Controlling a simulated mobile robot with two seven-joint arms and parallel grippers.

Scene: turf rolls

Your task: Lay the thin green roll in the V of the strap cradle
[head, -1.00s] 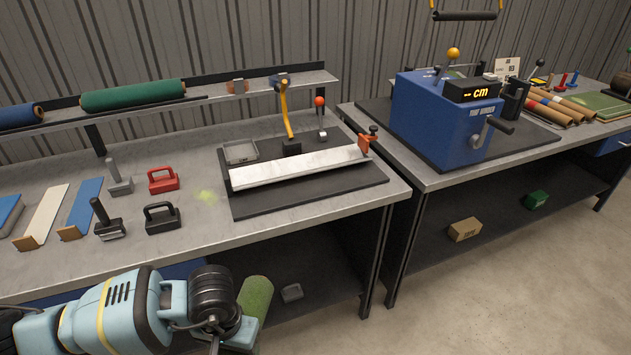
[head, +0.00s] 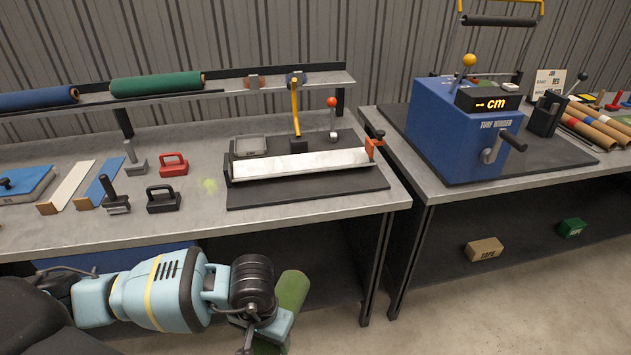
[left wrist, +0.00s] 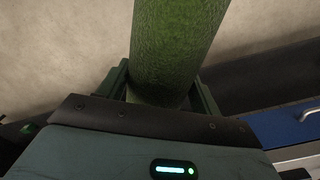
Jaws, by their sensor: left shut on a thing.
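The thin green roll (head: 293,290) is held upright, tilted slightly to the right, in front of the left workbench's edge. My left gripper (head: 265,333) is shut around its lower part. In the left wrist view the roll (left wrist: 177,45) rises from between the fingers (left wrist: 163,88), and its far end is out of frame. I cannot make out a strap cradle with a V for certain. A black bar in a yellow frame (head: 499,20) hangs at the upper right, cut off by the top edge. My right gripper is not in view.
The left bench (head: 330,208) carries a pale trough (head: 300,163) on a black mat, plus hand tools. A darker green roll (head: 157,84) and a blue roll (head: 38,99) lie on the back shelf. The blue winder (head: 450,135) stands on the right bench. Open floor lies at lower right.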

